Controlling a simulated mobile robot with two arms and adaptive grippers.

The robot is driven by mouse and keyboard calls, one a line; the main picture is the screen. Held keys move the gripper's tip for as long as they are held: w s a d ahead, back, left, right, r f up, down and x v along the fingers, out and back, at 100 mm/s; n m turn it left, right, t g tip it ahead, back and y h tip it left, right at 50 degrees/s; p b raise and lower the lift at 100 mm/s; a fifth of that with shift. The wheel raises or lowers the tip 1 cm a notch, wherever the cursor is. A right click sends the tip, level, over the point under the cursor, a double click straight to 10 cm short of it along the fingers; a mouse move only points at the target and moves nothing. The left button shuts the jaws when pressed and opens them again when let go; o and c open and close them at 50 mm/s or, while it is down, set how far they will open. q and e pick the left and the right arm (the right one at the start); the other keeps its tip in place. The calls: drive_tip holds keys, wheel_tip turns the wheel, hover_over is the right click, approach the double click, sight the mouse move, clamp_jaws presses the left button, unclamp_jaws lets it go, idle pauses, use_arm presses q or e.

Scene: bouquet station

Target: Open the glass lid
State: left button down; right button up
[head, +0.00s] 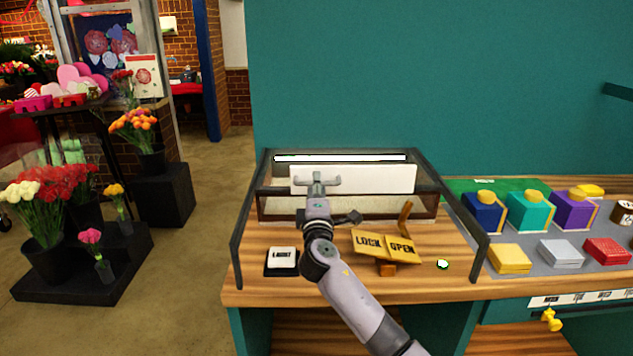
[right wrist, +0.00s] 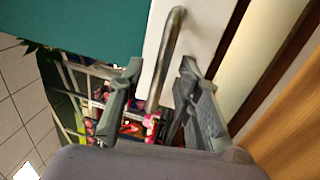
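A dark-framed case (head: 480,235) stands on the wooden counter in the head view. I cannot clearly tell the glass lid from the rest of the case, since the glass is see-through. A white panel (head: 385,179) stands upright at its back. My right gripper (head: 324,180) is in front of this panel, with its fingers spread. In the right wrist view a curved metal bar (right wrist: 165,58), like a handle, runs between the two open fingers of my right gripper (right wrist: 160,67). I cannot tell whether they touch it. My left gripper is not in view.
A lock/open sign (head: 385,246) with a wooden lever (head: 405,218) and a light switch (head: 282,261) are on the counter beside my right arm. Coloured boxes (head: 529,211) stand at the right. Flower buckets (head: 43,255) and open floor lie at the left.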

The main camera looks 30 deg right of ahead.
drive_tip(key=shift+x, duration=0.85)
clamp_jaws()
idle(0.3)
